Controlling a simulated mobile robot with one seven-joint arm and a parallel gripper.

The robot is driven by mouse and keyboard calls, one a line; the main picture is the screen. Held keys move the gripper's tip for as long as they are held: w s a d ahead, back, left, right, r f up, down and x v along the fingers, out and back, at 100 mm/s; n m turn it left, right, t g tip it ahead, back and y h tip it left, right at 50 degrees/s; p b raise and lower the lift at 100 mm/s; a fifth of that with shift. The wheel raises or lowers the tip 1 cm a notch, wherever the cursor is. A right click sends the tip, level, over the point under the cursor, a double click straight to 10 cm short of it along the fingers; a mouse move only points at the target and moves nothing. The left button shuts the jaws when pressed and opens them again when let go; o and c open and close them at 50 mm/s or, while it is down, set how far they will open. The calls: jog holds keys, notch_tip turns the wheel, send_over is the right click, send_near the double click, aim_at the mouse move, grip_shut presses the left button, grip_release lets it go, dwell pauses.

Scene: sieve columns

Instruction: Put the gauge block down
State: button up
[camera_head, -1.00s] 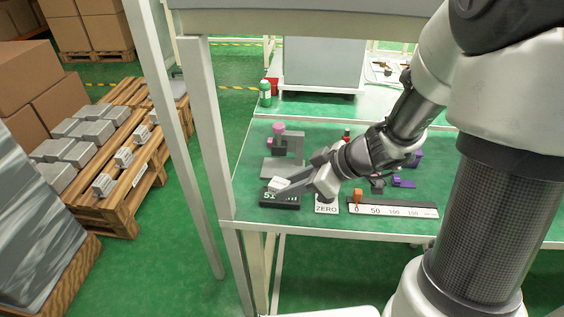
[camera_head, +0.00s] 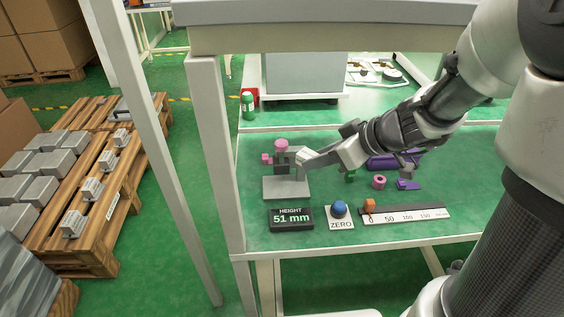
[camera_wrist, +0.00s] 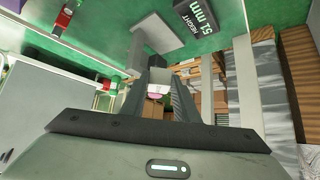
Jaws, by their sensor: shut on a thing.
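My gripper (camera_head: 312,162) is shut on a small pale block, which I take as the gauge block (camera_head: 303,157). It is held at the right side of the grey height gauge stand (camera_head: 286,188), above the table; whether it touches the stand I cannot tell. The stand has a pink knob (camera_head: 281,144) on top. In the wrist view, a small whitish patch between my fingers (camera_wrist: 163,95) may be the block, mostly hidden. The display (camera_head: 291,218) reads HEIGHT 51 mm; it also shows in the wrist view (camera_wrist: 198,20).
Green tabletop around the stand is free.

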notch_tip(320, 180, down, 13)
jog(key=b, duration=0.3)
jog(key=shift+a+b, duration=0.1)
jog(key=shift+b, duration=0.25)
jog(key=shift+w+a+r+p, duration=0.2)
jog(key=shift+w+a, duration=0.35)
jog(key=shift+w+a+r+p, duration=0.2)
jog(key=shift+w+a, duration=0.9)
jog(key=shift+w, duration=0.05)
jog(key=shift+w+a+f, duration=0.25)
jog(key=shift+w+a, duration=0.3)
jog(key=shift+a, duration=0.05)
jog(key=shift+w+a+f, duration=0.2)
jog(key=shift+w+a, duration=0.35)
jog(key=shift+f, duration=0.15)
jog(key=shift+f, duration=0.25)
jog(key=o, duration=1.1)
jog(key=shift+r, duration=0.1)
jog(key=shift+c, duration=0.2)
